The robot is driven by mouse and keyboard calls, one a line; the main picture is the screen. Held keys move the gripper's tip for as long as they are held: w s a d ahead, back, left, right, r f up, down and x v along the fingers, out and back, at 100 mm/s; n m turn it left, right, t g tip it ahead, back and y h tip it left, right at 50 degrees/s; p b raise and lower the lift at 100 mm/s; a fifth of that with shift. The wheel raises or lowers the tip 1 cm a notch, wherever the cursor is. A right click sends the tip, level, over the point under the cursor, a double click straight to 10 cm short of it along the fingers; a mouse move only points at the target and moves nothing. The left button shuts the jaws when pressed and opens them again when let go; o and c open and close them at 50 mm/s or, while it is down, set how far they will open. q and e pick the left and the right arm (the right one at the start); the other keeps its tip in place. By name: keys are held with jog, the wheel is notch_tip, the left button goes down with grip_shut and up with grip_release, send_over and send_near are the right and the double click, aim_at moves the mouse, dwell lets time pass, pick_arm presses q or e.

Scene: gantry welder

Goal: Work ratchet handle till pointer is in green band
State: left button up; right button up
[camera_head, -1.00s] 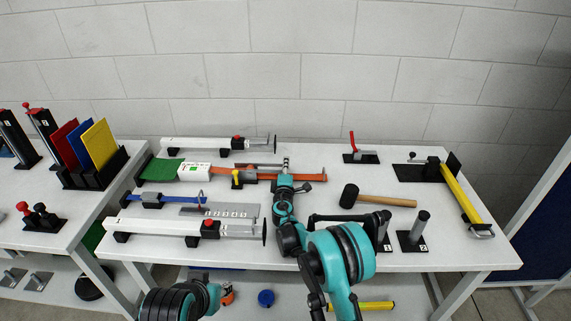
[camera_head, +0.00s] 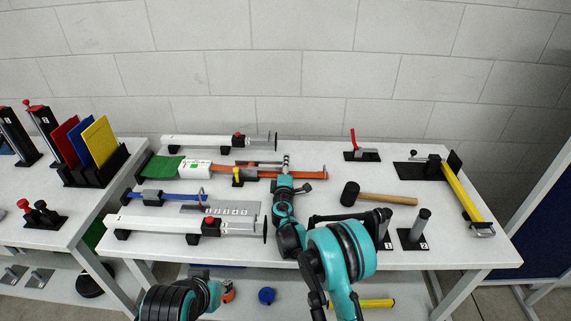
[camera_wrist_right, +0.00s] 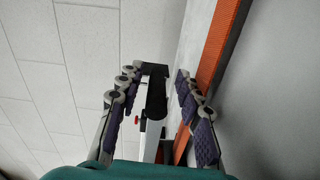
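The orange strap (camera_head: 300,173) runs along the table's back half, through a ratchet with a grey handle (camera_head: 262,163). A white gauge box (camera_head: 195,169) with a green mark sits at its left; the pointer is too small to read. My right gripper (camera_head: 286,162) is above the strap, at the handle's right end.
White cylinders with red knobs lie behind (camera_head: 205,142) and in front (camera_head: 165,225) of the strap. A blue strap (camera_head: 178,197) lies between.

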jog(key=s, duration=1.1)
